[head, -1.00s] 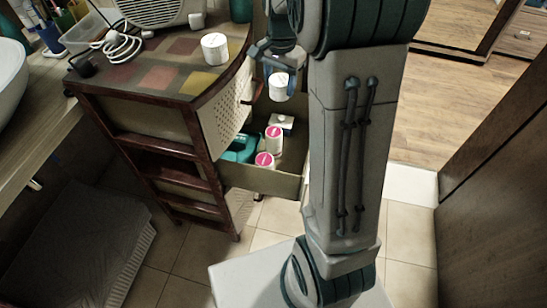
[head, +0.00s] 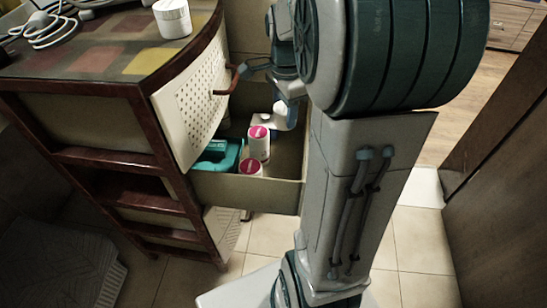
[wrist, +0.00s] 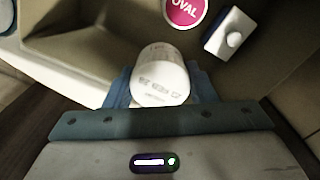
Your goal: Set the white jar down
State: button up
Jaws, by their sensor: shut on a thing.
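The white jar (wrist: 160,72) is between the two blue fingers of my gripper (wrist: 162,88) in the wrist view, with faint print on its side. My gripper is shut on it. In the head view the white jar (head: 284,117) hangs low at the back right of the open drawer (head: 240,190), under my gripper (head: 288,94), and my arm hides part of it. It looks tilted. I cannot tell whether it touches the drawer floor.
Two white pots with pink lids (head: 258,143) and a teal item (head: 217,156) stand in the drawer. A small white box (wrist: 229,34) lies close beside the jar. Another white jar (head: 172,18) stands on the cabinet top. Bare drawer floor (wrist: 95,50) shows left of the jar.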

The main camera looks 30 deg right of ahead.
aim_at(284, 120)
notch_tip(284, 120, down, 15)
jog(key=b, duration=0.5)
jog(key=shift+f, duration=0.1)
jog(key=shift+f, duration=0.15)
jog(key=o, duration=1)
notch_tip(284, 120, up, 12)
jog(key=p, duration=0.4)
jog(key=shift+p, duration=0.3)
